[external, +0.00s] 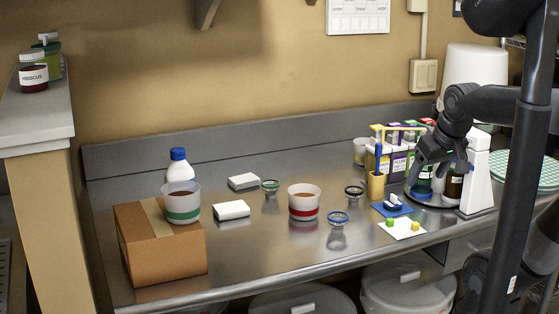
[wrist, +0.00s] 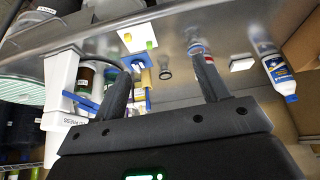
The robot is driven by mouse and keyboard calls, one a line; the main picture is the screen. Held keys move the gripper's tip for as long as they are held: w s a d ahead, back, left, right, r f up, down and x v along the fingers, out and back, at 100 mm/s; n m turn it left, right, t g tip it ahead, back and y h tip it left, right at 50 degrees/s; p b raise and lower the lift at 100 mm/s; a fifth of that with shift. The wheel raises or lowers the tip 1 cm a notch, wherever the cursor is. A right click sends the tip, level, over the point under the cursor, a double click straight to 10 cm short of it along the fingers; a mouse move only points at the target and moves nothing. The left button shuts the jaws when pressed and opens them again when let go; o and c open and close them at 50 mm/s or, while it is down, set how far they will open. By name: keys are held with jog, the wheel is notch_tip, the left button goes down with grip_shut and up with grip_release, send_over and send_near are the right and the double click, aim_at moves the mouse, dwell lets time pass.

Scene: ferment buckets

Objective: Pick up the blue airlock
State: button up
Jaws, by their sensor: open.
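The blue airlock (external: 337,218) is a small clear piece with a blue rim, standing on the steel counter near its front edge, right of the red-banded cup. In the wrist view a blue-rimmed clear piece (wrist: 195,46), seemingly the same one, shows just beyond the tip of one finger, which partly hides it. My gripper (external: 425,172) is open and empty, at the right of the counter by the bottles, well apart from the airlock. Its two spread fingers show in the wrist view (wrist: 161,70).
Similar pieces with a green rim (external: 270,185) and a black rim (external: 354,191) stand nearby. The red-banded cup (external: 304,203) is left of the airlock.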

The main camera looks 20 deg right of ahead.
jog(key=w+a+f+n+g, duration=0.2)
jog(key=w+a+g, duration=0.15)
jog(key=w, duration=0.95)
jog(key=n+g, duration=0.2)
send_over(338, 217)
jog(key=s+a, duration=0.1)
notch_tip(338, 217, down, 8)
jog(key=r, duration=0.1)
notch_tip(338, 217, down, 6)
jog(key=shift+s+a+r, duration=0.1)
jog(key=shift+s, duration=0.05)
jog(key=shift+s+f, duration=0.2)
jog(key=shift+f, duration=2.45)
jog(key=shift+c, duration=0.3)
jog(key=c, duration=1)
